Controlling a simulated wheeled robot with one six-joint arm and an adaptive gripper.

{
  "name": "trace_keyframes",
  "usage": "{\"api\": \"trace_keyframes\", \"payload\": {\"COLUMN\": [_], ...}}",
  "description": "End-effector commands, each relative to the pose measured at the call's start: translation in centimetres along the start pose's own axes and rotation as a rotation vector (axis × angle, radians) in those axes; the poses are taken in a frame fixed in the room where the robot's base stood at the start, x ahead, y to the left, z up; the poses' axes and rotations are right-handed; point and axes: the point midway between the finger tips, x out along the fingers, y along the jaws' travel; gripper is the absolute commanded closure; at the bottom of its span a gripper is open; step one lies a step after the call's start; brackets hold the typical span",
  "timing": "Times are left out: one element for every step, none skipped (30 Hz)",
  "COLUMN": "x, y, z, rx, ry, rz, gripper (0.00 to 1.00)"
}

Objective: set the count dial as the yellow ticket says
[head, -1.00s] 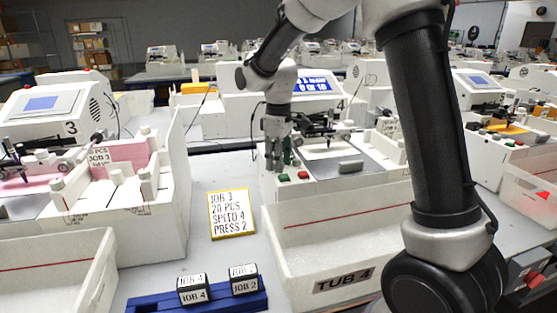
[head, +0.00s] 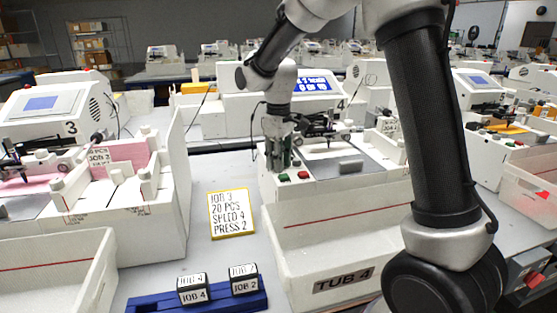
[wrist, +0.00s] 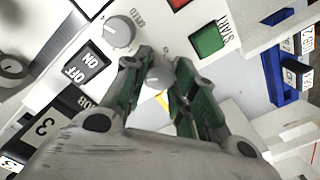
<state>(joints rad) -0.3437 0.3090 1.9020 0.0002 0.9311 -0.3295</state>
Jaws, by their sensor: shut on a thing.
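The yellow ticket (head: 231,214) lies on the table left of machine 4 and reads JOB 3, 20 PCS, SPEED 4, PRESS 2. My gripper (head: 278,163) is at the panel on machine 4's left front. In the wrist view, my gripper's green fingers (wrist: 162,72) are shut on a grey dial (wrist: 156,80), one finger on each side. The fingers hide much of the dial, and I cannot read its label or setting. A separate speed dial (wrist: 120,32) stands beside it. Machine 4's blue screen (head: 312,84) shows small, blurred text.
The panel also has a green START button (wrist: 208,40) and an ON/OFF switch (wrist: 84,74). A white tub 4 (head: 345,235) stands in front of the machine. A blue rack (head: 215,297) holds two job blocks. Clear table surrounds the ticket.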

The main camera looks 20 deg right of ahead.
Motion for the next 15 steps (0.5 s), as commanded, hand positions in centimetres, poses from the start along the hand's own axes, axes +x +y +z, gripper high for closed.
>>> {"api": "trace_keyframes", "payload": {"x": [-0.06,-0.06,-0.06,-0.06,-0.07,-0.07,-0.07,-0.07,-0.07,-0.08,-0.08,-0.08,-0.08,-0.08,-0.08], "y": [0.03,0.03,0.03,0.03,0.03,0.03,0.04,0.04,0.04,0.04,0.04,0.04,0.04,0.04,0.04], "z": [-0.03,-0.03,-0.03,-0.03,-0.03,-0.03,-0.03,-0.03,-0.03,-0.03,-0.03,-0.03,-0.04,-0.04,-0.04], "rx": [0.035,0.059,0.092,0.116,0.14,0.172,0.196,0.22,0.249,0.27,0.291,0.318,0.337,0.354,0.377], "ry": [0.001,0.001,0.001,0.001,0.001,0.001,0.001,0.001,0.001,0.001,0.001,0.001,0.002,0.002,0.002], "rz": [0.001,0.001,0.001,0.001,0.001,0.001,0.001,0.001,0.001,0.001,0.001,0.001,0.001,0.001,0.001], "gripper": [0.96,0.96,0.96,0.96,0.96,0.96,0.96,0.96,0.96,0.96,0.96,0.96,0.96,0.96,0.96]}}
